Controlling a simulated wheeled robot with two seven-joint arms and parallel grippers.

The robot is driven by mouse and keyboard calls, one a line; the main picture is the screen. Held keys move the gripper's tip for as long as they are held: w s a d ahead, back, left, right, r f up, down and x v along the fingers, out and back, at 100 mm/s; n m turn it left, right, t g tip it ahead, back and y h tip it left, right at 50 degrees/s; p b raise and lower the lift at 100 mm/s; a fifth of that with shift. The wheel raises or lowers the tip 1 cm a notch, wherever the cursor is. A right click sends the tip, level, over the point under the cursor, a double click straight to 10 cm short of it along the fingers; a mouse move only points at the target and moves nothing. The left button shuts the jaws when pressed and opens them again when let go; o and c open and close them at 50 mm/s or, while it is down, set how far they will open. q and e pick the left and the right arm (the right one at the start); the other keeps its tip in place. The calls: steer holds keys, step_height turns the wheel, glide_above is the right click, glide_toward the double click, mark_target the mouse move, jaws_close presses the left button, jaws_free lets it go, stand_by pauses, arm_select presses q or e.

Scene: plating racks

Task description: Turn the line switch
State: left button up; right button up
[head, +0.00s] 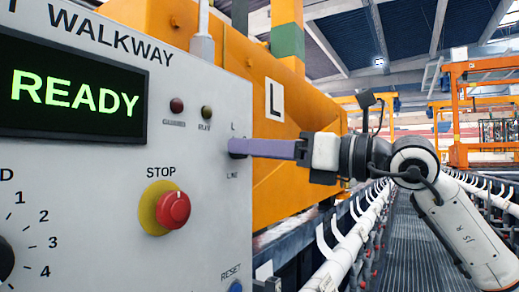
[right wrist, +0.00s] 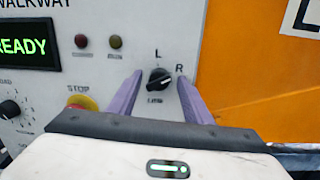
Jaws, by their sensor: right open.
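The line switch (right wrist: 159,79) is a small black rotary knob on the grey control panel (head: 215,85). Labels L and R stand above and to the right of it, and LINE below. Its pale mark slants up to the right, toward the R side. My right gripper (head: 238,147) is at the panel, its purple fingers pointing at the switch. In the right wrist view the open fingers stand on either side of the knob, with gaps visible. In the head view the fingers hide most of the knob. My left gripper is not in view.
A red STOP button (head: 174,210) on a yellow collar sits left of and below the switch. A lit READY display (head: 75,88), two small lamps, a blue RESET button (head: 235,286) and a numbered dial (head: 5,258) share the panel. Orange machinery (right wrist: 255,75) stands behind it.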

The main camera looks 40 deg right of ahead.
arm_select(q)
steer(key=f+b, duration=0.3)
steer(key=b, duration=0.3)
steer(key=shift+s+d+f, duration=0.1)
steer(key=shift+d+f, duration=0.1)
arm_select(e)
steer(key=r+v, duration=0.1)
steer(key=v, duration=0.9)
steer(key=shift+f, duration=0.55)
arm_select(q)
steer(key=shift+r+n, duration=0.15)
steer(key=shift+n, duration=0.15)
arm_select(e)
steer(key=shift+s+d, duration=0.1)
steer(key=shift+s, duration=0.05)
